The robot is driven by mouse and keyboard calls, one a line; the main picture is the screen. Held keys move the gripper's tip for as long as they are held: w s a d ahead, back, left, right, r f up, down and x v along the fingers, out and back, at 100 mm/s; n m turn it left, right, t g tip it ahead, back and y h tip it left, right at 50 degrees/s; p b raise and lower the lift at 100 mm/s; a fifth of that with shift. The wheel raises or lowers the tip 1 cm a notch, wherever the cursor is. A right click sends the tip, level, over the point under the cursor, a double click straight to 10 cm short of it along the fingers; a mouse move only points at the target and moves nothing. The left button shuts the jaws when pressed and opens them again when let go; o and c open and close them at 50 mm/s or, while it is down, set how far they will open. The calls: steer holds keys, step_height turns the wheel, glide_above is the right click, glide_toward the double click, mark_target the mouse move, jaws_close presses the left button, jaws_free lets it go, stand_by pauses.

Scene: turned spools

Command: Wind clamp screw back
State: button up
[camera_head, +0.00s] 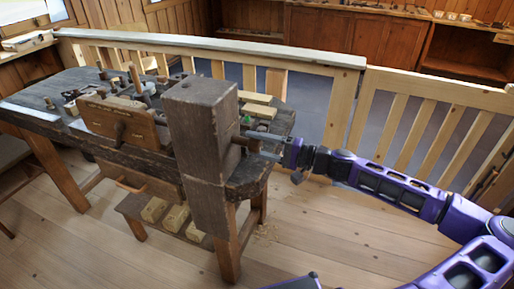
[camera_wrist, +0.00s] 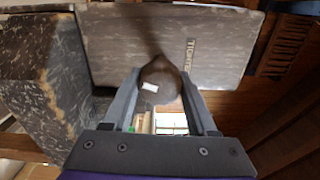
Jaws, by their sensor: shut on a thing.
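The clamp screw (camera_head: 243,142) is a dark brown wooden piece sticking out of the right side of a tall weathered block (camera_head: 199,150). My gripper (camera_head: 258,146) reaches in from the right and is shut on the screw's outer end. In the wrist view my gripper (camera_wrist: 161,75) has one finger on each side of the round end of the clamp screw (camera_wrist: 160,84), which carries a small white mark. Behind it stands the block (camera_wrist: 120,42), with a partly readable label beginning "TIGHTE" to the right of the screw. The screw's threads cannot be made out.
The block stands at the near end of a dark workbench (camera_head: 60,92) holding several tools and wooden parts. A low shelf (camera_head: 150,213) under it carries pale wood blocks. A wooden railing (camera_head: 320,62) runs behind. The plank floor (camera_head: 350,235) in front is mostly clear.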

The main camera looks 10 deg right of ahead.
steer(key=n+b, duration=0.2)
steer(key=n, duration=0.2)
steer(key=shift+a+n, duration=0.1)
steer(key=shift+n, duration=0.3)
steer(key=n+b, duration=0.1)
steer(key=n, duration=0.2)
steer(key=shift+r+n+b, duration=0.1)
steer(key=shift+n+b, duration=0.2)
steer(key=shift+n, duration=0.1)
steer(key=n, duration=0.4)
steer(key=shift+r, duration=0.1)
steer(key=shift+s+a+n, duration=0.1)
steer(key=shift+n, duration=2.4)
steer(key=o, duration=1.4)
steer(key=shift+c, duration=0.2)
